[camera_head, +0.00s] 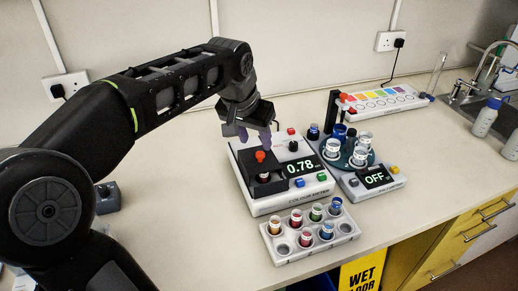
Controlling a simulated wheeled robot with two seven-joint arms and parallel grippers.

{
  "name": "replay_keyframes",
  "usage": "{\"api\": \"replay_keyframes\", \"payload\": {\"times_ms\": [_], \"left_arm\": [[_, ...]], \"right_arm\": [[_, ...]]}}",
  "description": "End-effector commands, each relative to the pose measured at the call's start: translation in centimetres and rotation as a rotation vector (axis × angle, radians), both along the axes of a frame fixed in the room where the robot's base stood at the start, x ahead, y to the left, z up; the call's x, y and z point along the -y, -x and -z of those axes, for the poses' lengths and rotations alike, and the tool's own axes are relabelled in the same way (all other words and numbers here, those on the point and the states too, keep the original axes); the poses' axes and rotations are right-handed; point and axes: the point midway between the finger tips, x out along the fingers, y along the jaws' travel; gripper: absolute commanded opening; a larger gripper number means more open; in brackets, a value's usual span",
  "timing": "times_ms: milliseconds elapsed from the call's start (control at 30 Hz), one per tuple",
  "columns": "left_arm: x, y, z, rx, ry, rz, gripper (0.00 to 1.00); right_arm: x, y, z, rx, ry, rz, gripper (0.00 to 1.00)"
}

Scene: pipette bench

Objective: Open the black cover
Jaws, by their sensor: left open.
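The black cover (257,165) is on the left part of the white colour meter (301,202), whose screen reads 0.78. A red-orange knob (260,156) stands on it. A small white and reddish thing (264,177) shows just below the knob; I cannot tell whether the cover is shut or partly raised. My left gripper (254,136) is open and empty, pointing down, just above and behind the knob, apart from it as far as I can see. My right gripper is not in view.
A white rack (330,243) with several coloured vials stands in front of the meter. A second device (390,184) reading OFF, with cups on a round plate, stands to the right. A colour chart (388,103) lies behind. A sink (470,92) is at far right.

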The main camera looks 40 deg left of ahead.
Motion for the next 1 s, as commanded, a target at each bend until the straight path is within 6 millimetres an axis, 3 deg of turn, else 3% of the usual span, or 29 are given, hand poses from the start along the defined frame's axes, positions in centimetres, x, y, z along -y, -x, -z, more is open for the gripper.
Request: {"api": "replay_keyframes", "payload": {"times_ms": [333,700,1000], "left_arm": [[-0.4,-1.9,4.7,-0.004,0.001,-0.001,0.45],[-0.4,-2.2,5.5,0.000,0.000,0.000,0.45],[-0.4,-2.2,5.4,0.000,0.000,0.000,0.21]], "right_arm": [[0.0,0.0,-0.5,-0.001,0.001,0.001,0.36],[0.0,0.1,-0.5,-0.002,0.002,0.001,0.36],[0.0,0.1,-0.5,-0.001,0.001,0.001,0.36]]}}
